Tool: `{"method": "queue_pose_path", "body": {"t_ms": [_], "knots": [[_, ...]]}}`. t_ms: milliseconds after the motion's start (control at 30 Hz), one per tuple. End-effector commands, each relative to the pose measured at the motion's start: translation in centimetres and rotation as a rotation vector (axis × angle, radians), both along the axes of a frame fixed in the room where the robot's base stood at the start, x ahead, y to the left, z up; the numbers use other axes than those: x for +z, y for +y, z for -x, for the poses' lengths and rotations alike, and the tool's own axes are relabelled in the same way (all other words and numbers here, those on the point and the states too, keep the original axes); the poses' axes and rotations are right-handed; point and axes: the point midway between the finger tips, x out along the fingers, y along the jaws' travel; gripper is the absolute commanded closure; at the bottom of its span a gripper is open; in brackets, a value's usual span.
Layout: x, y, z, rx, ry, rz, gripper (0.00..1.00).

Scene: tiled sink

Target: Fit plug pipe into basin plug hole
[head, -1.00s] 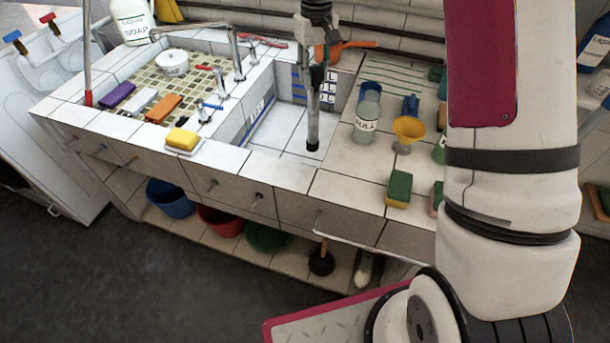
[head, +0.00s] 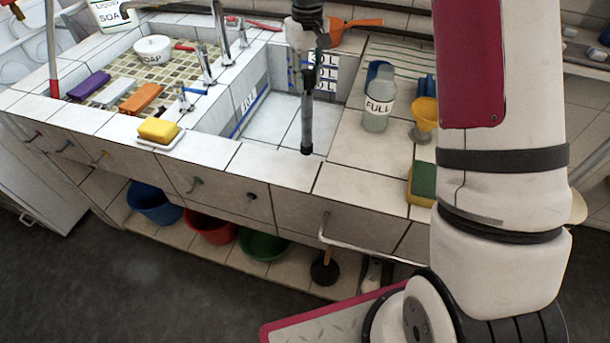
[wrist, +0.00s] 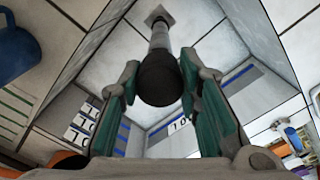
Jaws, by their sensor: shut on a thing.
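The plug pipe (head: 307,122) is a dark and grey tube hanging nearly upright below my gripper (head: 308,50) in the head view. Its lower end appears over the front right part of the deep white-tiled basin (head: 268,120). In the wrist view my gripper (wrist: 161,75) is shut on the pipe (wrist: 160,45), with green-padded fingers on both sides. The pipe's far end lines up with a small square plate (wrist: 162,14) on the basin floor, which seems to be the plug hole. The pipe covers part of it, and I cannot tell whether they touch.
Taps (head: 205,65) and a shallow mosaic sink (head: 180,62) lie left. Volume marks line the basin walls.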

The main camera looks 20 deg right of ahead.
Motion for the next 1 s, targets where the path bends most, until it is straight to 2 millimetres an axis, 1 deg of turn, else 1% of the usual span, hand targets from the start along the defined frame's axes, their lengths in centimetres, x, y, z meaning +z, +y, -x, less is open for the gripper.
{"method": "queue_pose_path", "body": {"t_ms": [167,400,500,667,767,900,1000], "knots": [[-1.0,0.0,-0.3,0.000,0.000,0.000,1.00],[-5.1,0.0,-0.2,0.000,0.003,0.000,1.00],[-6.2,0.0,-0.3,-0.001,0.001,0.000,1.00],[-7.2,0.0,-0.3,0.000,0.000,0.000,1.00],[-8.3,0.0,-0.2,0.000,0.001,-0.001,1.00],[-10.2,0.0,-0.3,0.000,0.001,0.000,1.00],[-10.6,0.0,-0.3,-0.001,-0.002,0.000,1.00]]}}
